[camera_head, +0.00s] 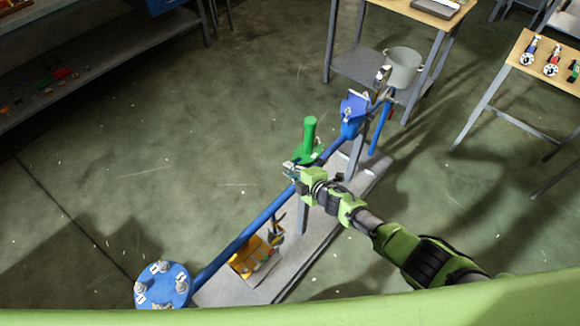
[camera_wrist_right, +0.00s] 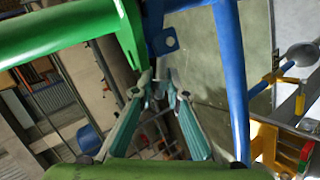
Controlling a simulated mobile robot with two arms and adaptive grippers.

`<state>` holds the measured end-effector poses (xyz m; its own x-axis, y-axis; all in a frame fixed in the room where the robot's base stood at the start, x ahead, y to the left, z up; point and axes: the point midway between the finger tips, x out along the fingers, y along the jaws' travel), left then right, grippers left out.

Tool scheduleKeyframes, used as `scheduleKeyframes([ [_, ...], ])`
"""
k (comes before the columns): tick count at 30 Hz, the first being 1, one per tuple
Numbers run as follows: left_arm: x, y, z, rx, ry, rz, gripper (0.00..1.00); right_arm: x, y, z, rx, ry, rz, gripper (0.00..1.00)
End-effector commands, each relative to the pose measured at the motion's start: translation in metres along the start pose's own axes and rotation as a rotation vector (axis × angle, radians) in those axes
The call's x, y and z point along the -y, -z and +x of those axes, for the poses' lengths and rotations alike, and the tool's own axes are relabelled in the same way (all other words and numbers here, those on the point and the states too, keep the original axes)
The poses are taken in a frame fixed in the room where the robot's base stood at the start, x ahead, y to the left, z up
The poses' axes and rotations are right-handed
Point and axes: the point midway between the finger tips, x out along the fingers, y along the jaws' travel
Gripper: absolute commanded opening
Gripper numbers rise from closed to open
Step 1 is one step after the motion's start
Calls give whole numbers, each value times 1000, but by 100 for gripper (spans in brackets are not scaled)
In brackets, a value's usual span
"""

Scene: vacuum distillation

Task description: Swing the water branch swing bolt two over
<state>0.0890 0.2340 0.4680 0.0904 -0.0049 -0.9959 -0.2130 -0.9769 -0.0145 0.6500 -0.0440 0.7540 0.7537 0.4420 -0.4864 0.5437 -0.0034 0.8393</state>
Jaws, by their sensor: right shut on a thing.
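My right gripper (camera_head: 291,170) reaches in from the lower right to the blue pipe (camera_head: 240,238), just below an upright green handle (camera_head: 309,135). In the right wrist view its teal fingers (camera_wrist_right: 163,85) are close together on a small grey metal part (camera_wrist_right: 160,72), which looks like the swing bolt; the fingers hide much of it. A green body (camera_wrist_right: 132,32) and a blue lug (camera_wrist_right: 168,42) sit right beside the fingertips. My left gripper is not in view.
The pipe runs over a grey base plate (camera_head: 224,293), from a round blue flange with bolts (camera_head: 163,284) to a blue fitting (camera_head: 354,106). A yellow-orange box (camera_head: 252,262) is on the plate. A grey bucket (camera_head: 403,68) stands behind. Floor to the left is clear.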

Motion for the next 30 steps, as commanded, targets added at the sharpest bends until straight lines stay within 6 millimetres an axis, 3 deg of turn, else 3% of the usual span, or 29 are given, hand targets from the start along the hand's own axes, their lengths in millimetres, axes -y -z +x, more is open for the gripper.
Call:
scheduleKeyframes([
  [17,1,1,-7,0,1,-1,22,-3,-1,0,-16,14,36,0],
  [18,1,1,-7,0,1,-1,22,-3,-1,0,-16,14,36,19],
  [19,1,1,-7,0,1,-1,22,-3,-1,0,-16,14,35,23],
  [30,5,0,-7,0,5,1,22,-2,-1,0,-16,15,35,23],
])
